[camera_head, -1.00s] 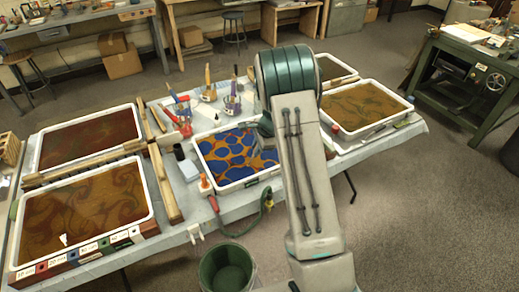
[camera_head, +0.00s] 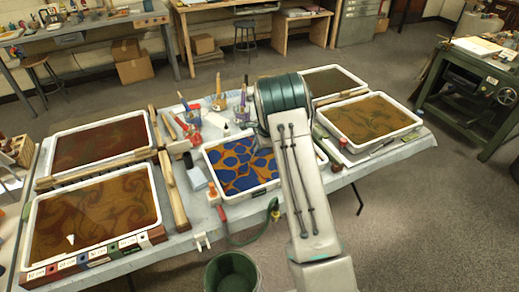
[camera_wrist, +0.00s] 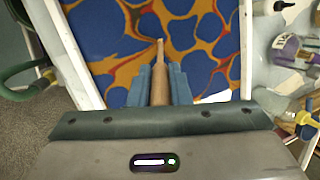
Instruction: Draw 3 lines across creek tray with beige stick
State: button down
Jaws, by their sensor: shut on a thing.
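My gripper (camera_wrist: 160,88) is shut on the beige stick (camera_wrist: 159,62), which points away from the gripper over the middle tray. The tray (camera_head: 244,192) has a white rim and a bath of blue blobs split by orange veins. It fills the upper part of the wrist view, where its white rim (camera_wrist: 245,50) runs down the right. I cannot tell whether the stick's tip touches the bath. In the head view my arm covers the tray's right side and hides the gripper and stick. No name on this tray is readable.
Two brown-red trays (camera_head: 157,205) (camera_head: 152,130) stand left, with wooden bars (camera_head: 175,195) beside them. An olive-brown tray (camera_head: 417,130) stands right, another (camera_head: 362,78) behind. Bottles and brush pots (camera_head: 219,100) stand behind the middle tray. A green bucket (camera_head: 215,284) is on the floor in front.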

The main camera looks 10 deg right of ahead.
jog(key=shift+w+a+b, duration=0.75)
jog(key=shift+w+a, duration=0.55)
jog(key=shift+w, duration=5.3)
jog(key=shift+r+p, duration=0.9)
jog(key=shift+r, duration=1.1)
